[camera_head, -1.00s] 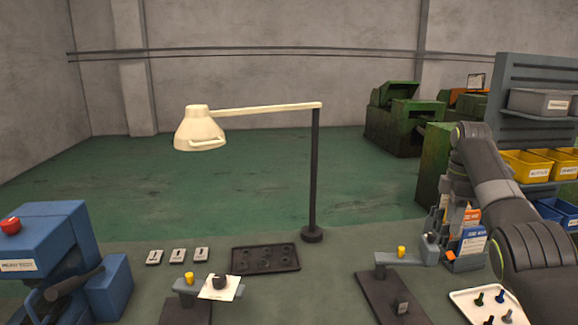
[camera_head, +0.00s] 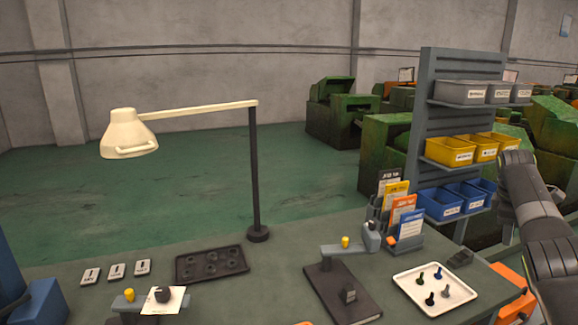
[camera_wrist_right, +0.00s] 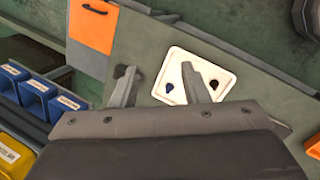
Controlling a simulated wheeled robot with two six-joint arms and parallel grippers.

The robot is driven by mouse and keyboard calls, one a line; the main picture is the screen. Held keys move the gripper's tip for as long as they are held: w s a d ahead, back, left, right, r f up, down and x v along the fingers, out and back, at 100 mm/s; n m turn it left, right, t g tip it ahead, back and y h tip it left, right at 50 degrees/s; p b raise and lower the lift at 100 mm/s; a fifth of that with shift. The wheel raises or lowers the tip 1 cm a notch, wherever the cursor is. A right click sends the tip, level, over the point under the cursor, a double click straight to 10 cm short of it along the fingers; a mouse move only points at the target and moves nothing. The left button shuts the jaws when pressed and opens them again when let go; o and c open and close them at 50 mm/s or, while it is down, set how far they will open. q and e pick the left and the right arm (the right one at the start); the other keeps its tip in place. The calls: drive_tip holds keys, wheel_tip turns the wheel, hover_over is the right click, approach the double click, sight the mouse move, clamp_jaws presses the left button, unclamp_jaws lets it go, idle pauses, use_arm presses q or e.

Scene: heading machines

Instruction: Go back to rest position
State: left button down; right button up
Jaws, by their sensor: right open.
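My right arm (camera_head: 545,225) stands at the right edge in the head view, folded beside the bench end. I cannot make out its gripper there. In the right wrist view my right gripper (camera_wrist_right: 160,70) has its two grey fingers spread apart with nothing between them held. Beyond the fingers lies the white tray (camera_wrist_right: 176,56) with small dark and blue pegs. The right finger overlaps the tray in the picture, but I see no contact. My left gripper is in neither current view.
The tray (camera_head: 409,283) lies at the bench's right. Left of it stand a dark-based fixture (camera_head: 330,295) and card holder (camera_head: 398,225). A desk lamp (camera_head: 255,180), black pocketed tray (camera_head: 210,264) and bin rack (camera_head: 455,120) stand around. An orange-fronted cabinet (camera_wrist_right: 92,25) shows below the bench edge.

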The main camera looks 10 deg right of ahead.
drive_tip(key=s+d+f+m+h, duration=0.1)
drive_tip(key=s+d+f+h, duration=0.1)
drive_tip(key=s+d+f, duration=0.55)
drive_tip(key=s+d+f+m+h, duration=0.25)
drive_tip(key=s+f, duration=0.25)
drive_tip(key=f, duration=0.5)
drive_tip(key=s+d+f+m+h, duration=0.1)
drive_tip(key=s+d+f, duration=0.5)
drive_tip(key=f, duration=0.2)
drive_tip(key=s+d+f+t+h, duration=0.1)
drive_tip(key=s+f, duration=0.4)
drive_tip(key=s, duration=0.9)
drive_tip(key=s+d+f+t, duration=0.15)
drive_tip(key=s+f, duration=0.35)
drive_tip(key=s, duration=0.9)
drive_tip(key=s+a+f+m+g+y, duration=0.1)
drive_tip(key=s+a+f+y, duration=0.1)
drive_tip(key=a+f, duration=0.95)
drive_tip(key=s+a+f+y, duration=0.1)
drive_tip(key=a+f+y, duration=0.1)
drive_tip(key=a+f, duration=1)
drive_tip(key=a+f+m+y, duration=0.1)
drive_tip(key=a+f, duration=0.3)
drive_tip(key=a, duration=1.2)
drive_tip(key=a+f+m+y, duration=0.1)
drive_tip(key=a+f+y, duration=0.3)
drive_tip(key=a, duration=1.3)
drive_tip(key=shift+s, duration=0.4)
